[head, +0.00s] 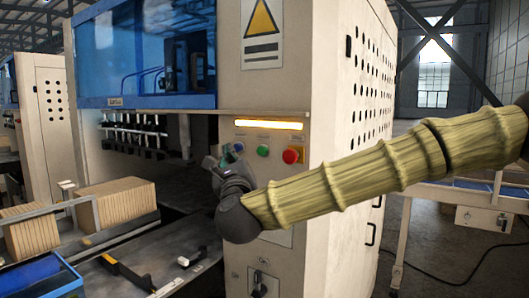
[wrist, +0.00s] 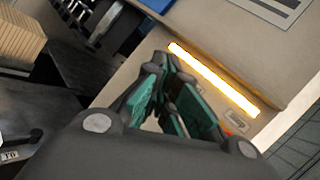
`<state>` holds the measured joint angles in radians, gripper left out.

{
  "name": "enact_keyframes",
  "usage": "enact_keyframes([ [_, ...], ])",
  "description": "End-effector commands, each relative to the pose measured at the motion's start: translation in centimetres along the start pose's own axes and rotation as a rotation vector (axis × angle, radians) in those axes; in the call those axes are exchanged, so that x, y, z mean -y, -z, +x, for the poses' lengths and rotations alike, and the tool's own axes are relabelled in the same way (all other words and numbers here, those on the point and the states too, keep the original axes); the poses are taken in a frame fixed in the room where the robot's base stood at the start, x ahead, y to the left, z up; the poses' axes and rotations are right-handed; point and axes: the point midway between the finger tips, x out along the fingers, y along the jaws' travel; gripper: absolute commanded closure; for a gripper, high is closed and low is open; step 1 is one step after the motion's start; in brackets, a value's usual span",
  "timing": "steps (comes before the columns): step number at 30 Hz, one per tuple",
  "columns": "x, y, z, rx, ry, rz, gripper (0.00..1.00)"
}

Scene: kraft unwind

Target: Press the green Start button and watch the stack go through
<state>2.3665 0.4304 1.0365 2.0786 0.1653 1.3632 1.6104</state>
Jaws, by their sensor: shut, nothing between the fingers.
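The green Start button (head: 263,151) is on the cream machine's panel, under a lit yellow-white bar, left of a red knob (head: 290,156). It is uncovered in the head view. In the wrist view the fingers hide that part of the panel and I cannot make out the green button. My gripper (head: 226,158) is shut and empty, a little left of the green button in the head view. I cannot tell whether it touches the panel. In the wrist view its fingers (wrist: 160,62) point toward the lit bar. A brown stack (head: 117,204) stands on the infeed at the left.
A second brown stack (head: 28,231) sits nearer on the left, beside a metal rail. A blue guard window (head: 147,48) covers the machine's upper front. The lit bar (wrist: 212,80) crosses the wrist view. A low conveyor table (head: 460,196) stands at the right.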

Motion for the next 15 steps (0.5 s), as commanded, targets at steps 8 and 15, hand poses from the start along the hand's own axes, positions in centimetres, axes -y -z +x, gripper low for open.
enact_keyframes([
  [8,1.7,1.1,1.9,-0.003,0.003,-0.001,1.0],
  [15,3.2,2.6,3.8,-0.004,0.004,-0.002,1.0],
])
